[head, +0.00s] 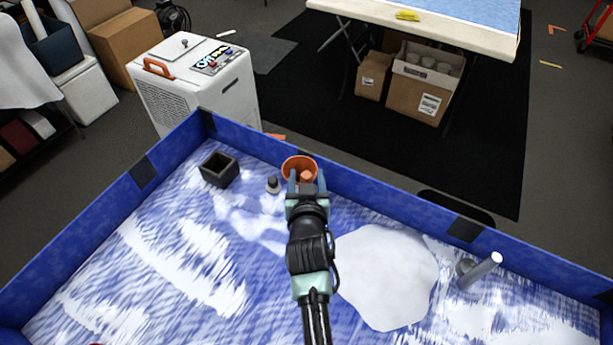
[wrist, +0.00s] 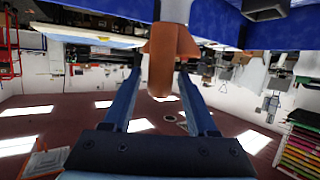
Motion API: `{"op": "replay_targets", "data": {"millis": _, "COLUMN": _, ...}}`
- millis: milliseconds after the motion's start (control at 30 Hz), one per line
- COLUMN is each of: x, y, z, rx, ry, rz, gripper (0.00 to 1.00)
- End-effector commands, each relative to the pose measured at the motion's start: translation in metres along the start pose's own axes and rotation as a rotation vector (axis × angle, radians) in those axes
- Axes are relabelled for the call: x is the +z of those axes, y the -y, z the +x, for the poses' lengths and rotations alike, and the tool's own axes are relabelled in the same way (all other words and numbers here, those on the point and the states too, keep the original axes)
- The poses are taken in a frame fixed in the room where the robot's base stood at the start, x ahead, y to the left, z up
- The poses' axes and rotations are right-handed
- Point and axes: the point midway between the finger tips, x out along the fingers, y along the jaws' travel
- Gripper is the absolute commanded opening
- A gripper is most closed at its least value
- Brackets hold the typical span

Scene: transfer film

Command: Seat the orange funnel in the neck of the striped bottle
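The orange funnel (head: 297,161) is near the back wall of the blue tray, its round mouth facing up. In the wrist view, which is upside down, the funnel (wrist: 183,45) tapers towards a plain grey upright cylinder (wrist: 176,10) below it. An orange block on the funnel points towards the wrist camera. My gripper (head: 306,182) is open around this block, with a finger on each side and gaps showing. In the wrist view my gripper (wrist: 160,78) frames the block too. No stripes show clearly, so I cannot tell which thing is the striped bottle.
A white pale patch (head: 388,275) lies right of my arm. The tray wall (head: 380,196) runs close behind the funnel.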

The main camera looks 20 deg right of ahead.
Motion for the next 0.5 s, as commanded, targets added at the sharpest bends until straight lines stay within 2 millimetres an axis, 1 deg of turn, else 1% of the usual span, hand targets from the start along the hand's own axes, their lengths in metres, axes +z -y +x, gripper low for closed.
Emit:
{"op": "replay_targets", "data": {"millis": 333, "x": 0.001, "y": 0.000, "z": -0.001, "rx": 0.000, "ry": 0.003, "rz": 0.000, "gripper": 0.68}}
{"op": "replay_targets", "data": {"millis": 433, "x": 0.002, "y": 0.000, "z": -0.005, "rx": 0.000, "ry": 0.003, "rz": 0.000, "gripper": 0.68}}
{"op": "replay_targets", "data": {"millis": 500, "x": 0.002, "y": 0.000, "z": -0.011, "rx": 0.000, "ry": 0.002, "rz": 0.000, "gripper": 0.68}}
